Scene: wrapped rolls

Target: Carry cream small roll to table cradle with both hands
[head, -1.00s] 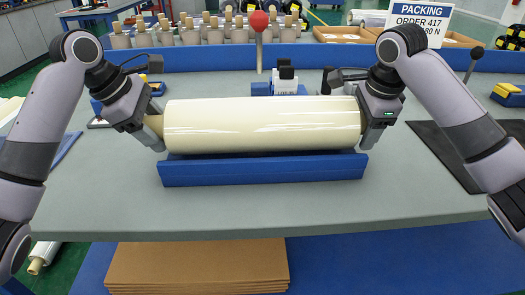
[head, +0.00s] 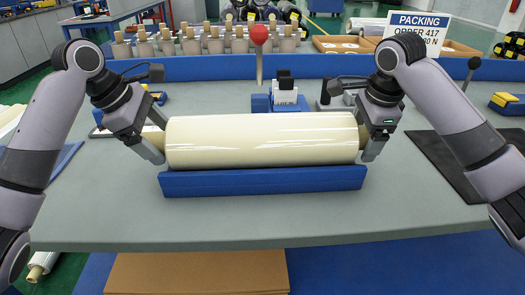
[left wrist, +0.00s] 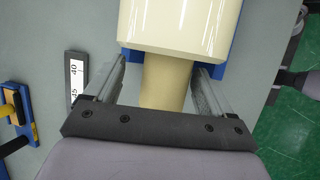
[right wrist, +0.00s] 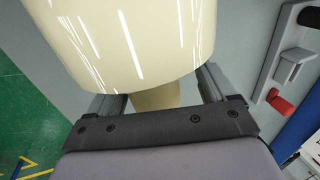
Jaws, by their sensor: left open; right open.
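The cream small roll (head: 262,140) lies level along the blue table cradle (head: 262,181), its lower side down behind the cradle's front wall. My left gripper (head: 156,146) is at the roll's left end. In the left wrist view its open fingers (left wrist: 160,88) stand on both sides of the tan core end (left wrist: 163,80), with gaps visible. My right gripper (head: 368,142) is at the right end. In the right wrist view its open fingers (right wrist: 162,88) stand on both sides of the core end (right wrist: 155,98). The underside of the roll is hidden.
A label dispenser (head: 283,95) and a red-topped post (head: 259,45) stand behind the roll. A dark mat (head: 450,155) lies at the right. Several wrapped rolls (head: 200,40) stand beyond the blue back rail. The table front (head: 250,225) is clear.

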